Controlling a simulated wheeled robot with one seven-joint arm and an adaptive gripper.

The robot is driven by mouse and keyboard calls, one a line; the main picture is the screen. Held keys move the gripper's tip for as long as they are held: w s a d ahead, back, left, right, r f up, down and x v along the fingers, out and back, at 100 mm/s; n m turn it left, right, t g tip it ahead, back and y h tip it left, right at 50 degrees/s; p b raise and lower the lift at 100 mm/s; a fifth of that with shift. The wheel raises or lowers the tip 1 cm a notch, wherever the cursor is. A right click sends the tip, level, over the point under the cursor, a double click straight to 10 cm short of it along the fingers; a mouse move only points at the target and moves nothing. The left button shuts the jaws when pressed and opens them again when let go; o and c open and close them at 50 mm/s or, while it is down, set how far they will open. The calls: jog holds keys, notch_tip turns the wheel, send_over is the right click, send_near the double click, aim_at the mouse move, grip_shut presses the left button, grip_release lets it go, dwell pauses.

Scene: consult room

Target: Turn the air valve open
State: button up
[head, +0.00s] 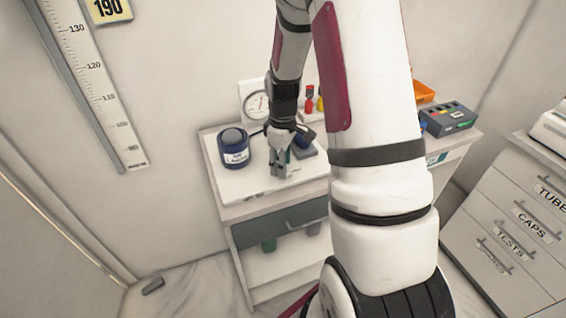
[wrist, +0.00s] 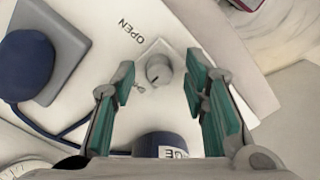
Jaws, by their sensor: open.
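The air valve is a round grey knob (wrist: 159,71) on a pale square plate (wrist: 150,51) in the wrist view. A dark mark shows on its face. The word OPEN (wrist: 132,33) is printed on the white surface beyond it, to the upper left. A smaller mark beside the knob is too small to read. My gripper (wrist: 160,80) is open, with its teal-padded fingers on either side of the knob; I see no contact. In the head view my gripper (head: 279,170) points down over the cart top (head: 235,183), and the knob cannot be made out.
A dark blue labelled jar (head: 235,150) stands left of my gripper. A blue piece on a grey base (wrist: 72,50), with a blue hose, lies nearby. A dial gauge (head: 257,105) stands behind. A grey box (head: 450,119) is at right. The cart's front left is clear.

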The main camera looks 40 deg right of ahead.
jog(key=shift+f, duration=0.1)
grip_shut()
jog(key=shift+m, duration=0.3)
jog(key=m, duration=0.3)
jog(key=shift+m, duration=0.3)
jog(key=m, duration=0.4)
jog(key=shift+m+b, duration=0.3)
jog(key=shift+b, duration=0.05)
jog(key=m, duration=0.4)
jog(key=shift+m, duration=2.5)
